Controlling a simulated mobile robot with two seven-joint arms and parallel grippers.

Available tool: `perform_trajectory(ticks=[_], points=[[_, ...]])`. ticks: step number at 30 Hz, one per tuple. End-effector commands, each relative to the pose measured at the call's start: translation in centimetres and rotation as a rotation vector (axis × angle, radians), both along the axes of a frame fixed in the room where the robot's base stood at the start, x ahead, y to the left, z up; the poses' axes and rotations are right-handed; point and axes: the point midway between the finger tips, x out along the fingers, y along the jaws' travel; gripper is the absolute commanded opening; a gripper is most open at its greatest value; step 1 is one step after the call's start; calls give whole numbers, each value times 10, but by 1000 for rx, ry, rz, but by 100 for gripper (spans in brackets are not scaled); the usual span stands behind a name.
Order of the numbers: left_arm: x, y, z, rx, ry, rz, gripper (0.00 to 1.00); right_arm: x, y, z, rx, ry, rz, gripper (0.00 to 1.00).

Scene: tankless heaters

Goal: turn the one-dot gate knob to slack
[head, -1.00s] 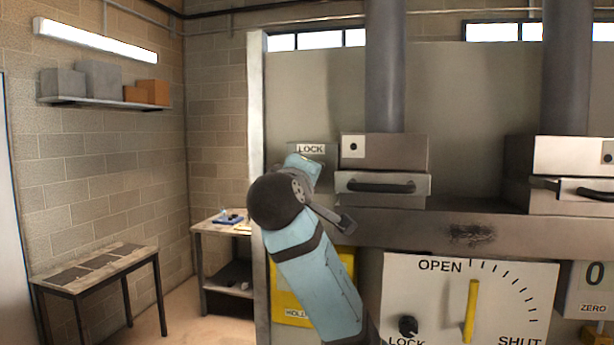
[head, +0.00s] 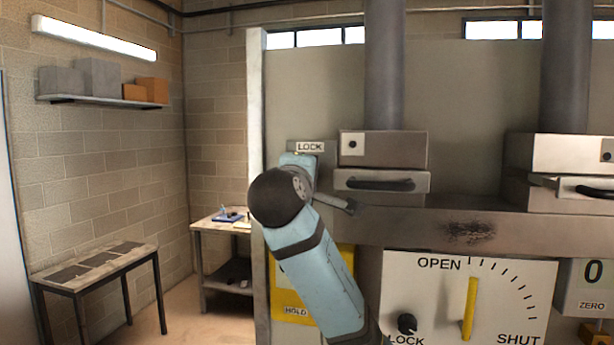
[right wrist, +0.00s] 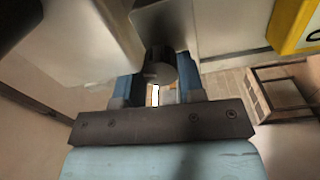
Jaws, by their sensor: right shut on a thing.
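My right gripper (right wrist: 157,88) is shut on a dark round knob (right wrist: 160,72), one finger on each side of it in the right wrist view. In the head view my right arm reaches up to a grey plate marked LOCK (head: 310,147), and its hand covers the knob and the fingertips. A steel box with a one-dot plate (head: 352,145) is just right of the LOCK plate. No slack marking is readable. The knob's pointer direction cannot be told. My left gripper is not in view.
A yellow panel (head: 290,310) is partly behind my arm. A white OPEN/SHUT dial (head: 425,290) with a yellow pointer and a black knob (head: 407,323) is at lower right. A drawer handle (head: 380,184) sticks out under the one-dot box. Floor at left is free beside a table (head: 95,262).

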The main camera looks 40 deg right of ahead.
Motion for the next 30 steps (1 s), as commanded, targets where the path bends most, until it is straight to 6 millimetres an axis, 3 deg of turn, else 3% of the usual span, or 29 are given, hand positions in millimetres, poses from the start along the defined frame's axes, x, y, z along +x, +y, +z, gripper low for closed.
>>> perform_trajectory(ticks=[1, 2, 4, 5, 17, 23, 30], points=[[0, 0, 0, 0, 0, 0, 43, 0, 0, 0, 0, 0, 1, 12], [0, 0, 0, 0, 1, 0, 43, 0, 0, 0, 0, 0, 1, 43], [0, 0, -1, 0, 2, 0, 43, 0, 0, 0, 1, -1, 0, 59], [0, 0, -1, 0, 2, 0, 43, 0, 0, 0, 1, -1, 0, 61], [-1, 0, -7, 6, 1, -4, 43, -7, 9, -2, 1, -2, 2, 61], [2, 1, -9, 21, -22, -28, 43, -33, 40, -5, 2, -5, 5, 61], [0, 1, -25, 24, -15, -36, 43, -68, 80, -7, 2, -3, 5, 61]])
